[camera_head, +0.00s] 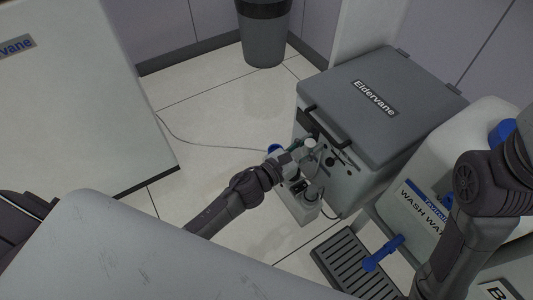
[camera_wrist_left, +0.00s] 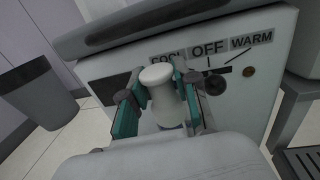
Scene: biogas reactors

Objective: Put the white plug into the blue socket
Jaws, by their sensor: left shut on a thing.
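My left gripper (camera_head: 303,149) is in front of the grey cooler box. It is shut on a white, round-topped plug (camera_wrist_left: 158,90), whose sides lie between the teal-padded fingers in the left wrist view. The plug's pale top also shows in the head view (camera_head: 309,143). A small blue round part (camera_head: 273,148) shows beside my gripper, where a thin grey cable reaches it; I cannot tell whether it is the blue socket. A bit of blue shows below the plug in the wrist view, mostly hidden. My right gripper is out of view.
The grey-lidded box (camera_head: 375,105) has a front panel marked OFF and WARM (camera_wrist_left: 230,75). A small white unit (camera_head: 299,207) stands before it. A wash-water container (camera_head: 425,195), a slotted drain tray (camera_head: 347,262) and a bin (camera_head: 264,35) are around. Floor at left is clear except the cable.

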